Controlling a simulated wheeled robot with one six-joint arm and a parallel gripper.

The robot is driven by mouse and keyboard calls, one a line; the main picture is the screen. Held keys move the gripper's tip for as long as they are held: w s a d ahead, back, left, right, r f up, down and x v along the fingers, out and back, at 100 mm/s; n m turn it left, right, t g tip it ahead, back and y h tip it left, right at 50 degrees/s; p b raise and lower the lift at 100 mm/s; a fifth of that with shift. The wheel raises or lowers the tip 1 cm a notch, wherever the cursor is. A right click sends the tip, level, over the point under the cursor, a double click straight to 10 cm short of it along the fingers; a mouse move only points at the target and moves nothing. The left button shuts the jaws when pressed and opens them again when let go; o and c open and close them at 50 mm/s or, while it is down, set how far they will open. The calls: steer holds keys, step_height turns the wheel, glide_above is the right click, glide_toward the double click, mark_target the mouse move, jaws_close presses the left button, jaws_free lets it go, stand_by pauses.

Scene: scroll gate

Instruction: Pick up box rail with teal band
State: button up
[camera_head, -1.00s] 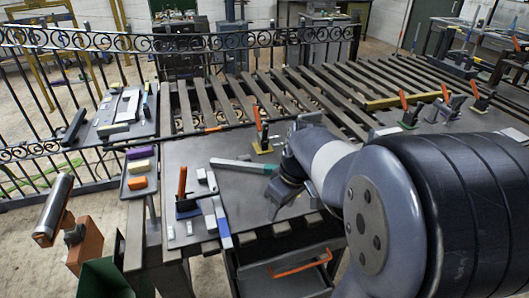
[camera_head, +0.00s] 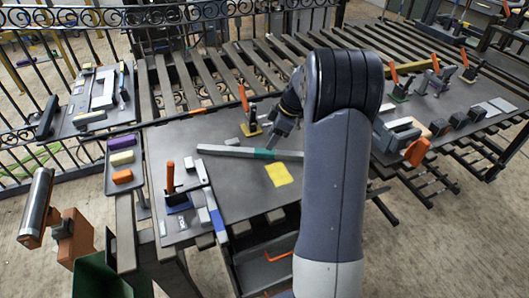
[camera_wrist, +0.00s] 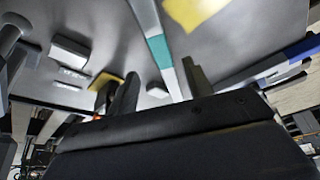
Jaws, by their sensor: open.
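The box rail (camera_head: 225,151) is a long light grey bar with a teal band (camera_head: 264,153). It lies on the dark worktop (camera_head: 225,180), left of my forearm in the head view. The rail also shows in the wrist view (camera_wrist: 147,18), running down toward my gripper, with its teal band at mid-length. My gripper (camera_head: 272,142) is at the rail near the band. In the wrist view its fingers (camera_wrist: 160,88) are open, one on each side of the rail's line. I cannot tell its height above the rail or whether they touch.
A yellow patch (camera_head: 278,174) lies just in front of the rail. An orange-handled clamp (camera_head: 247,112) stands behind it, another (camera_head: 172,188) at the left. A blue-ended bar (camera_head: 216,217) lies near the front left. Slats (camera_head: 220,78) run behind the worktop.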

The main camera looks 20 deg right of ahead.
mark_target(265, 150)
steer(key=p+x, duration=0.1)
steer(key=x, duration=0.4)
steer(key=shift+s+a+f, duration=0.1)
steer(key=shift+f, duration=0.3)
jaws_close()
steer(key=shift+r, duration=0.1)
